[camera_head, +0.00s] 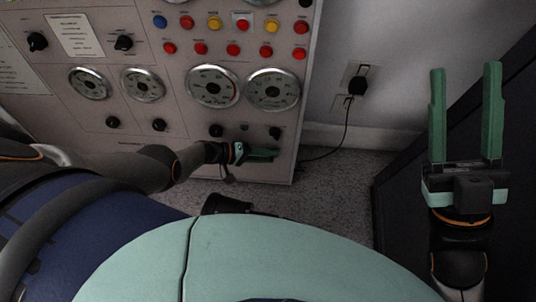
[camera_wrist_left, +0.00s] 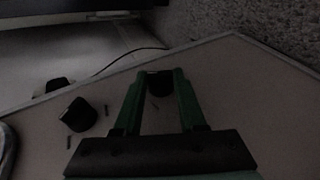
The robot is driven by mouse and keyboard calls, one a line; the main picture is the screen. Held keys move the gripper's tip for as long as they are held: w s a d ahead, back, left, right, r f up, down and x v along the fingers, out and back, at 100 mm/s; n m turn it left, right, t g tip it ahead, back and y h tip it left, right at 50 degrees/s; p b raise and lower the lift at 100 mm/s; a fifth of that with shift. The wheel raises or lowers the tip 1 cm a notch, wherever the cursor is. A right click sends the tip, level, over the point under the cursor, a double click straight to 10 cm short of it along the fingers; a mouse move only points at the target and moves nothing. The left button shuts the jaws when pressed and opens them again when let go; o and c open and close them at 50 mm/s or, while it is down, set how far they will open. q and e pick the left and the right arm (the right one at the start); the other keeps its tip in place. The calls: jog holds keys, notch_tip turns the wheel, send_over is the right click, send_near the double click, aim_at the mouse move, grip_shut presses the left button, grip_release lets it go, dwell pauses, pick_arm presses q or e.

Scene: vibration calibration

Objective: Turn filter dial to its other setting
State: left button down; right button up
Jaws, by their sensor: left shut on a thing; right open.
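My left gripper (camera_head: 262,154) is at the lower right of the grey control panel. In the left wrist view its green fingers (camera_wrist_left: 160,88) are shut on a dark knob (camera_wrist_left: 158,82) near the panel corner. In the head view the gripper hides that knob. Its label cannot be read, so I cannot tell by name that it is the filter dial. Another black knob (camera_head: 275,133) sits just above the gripper, apart from it; it also shows in the left wrist view (camera_wrist_left: 78,115), with small marks beside it. My right gripper (camera_head: 465,115) is open and empty, off to the right.
The panel (camera_head: 190,52) carries several round gauges (camera_head: 213,86), coloured buttons (camera_head: 201,48) and other black knobs (camera_head: 216,130). A plug (camera_head: 357,86) with a cord is in the wall outlet to the right. A dark surface (camera_head: 400,185) stands near my right arm.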

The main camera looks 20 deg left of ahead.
pick_arm(q)
jog(key=shift+a+f, duration=0.15)
jog(key=shift+a, duration=0.05)
jog(key=c, duration=0.8)
grip_release()
jog(key=shift+c, duration=0.2)
jog(key=o, duration=0.3)
jog(key=shift+d, duration=0.15)
jog(key=shift+o, duration=0.2)
jog(key=p+v, duration=0.5)
jog(key=v, duration=0.7)
jog(key=shift+s+r, duration=0.25)
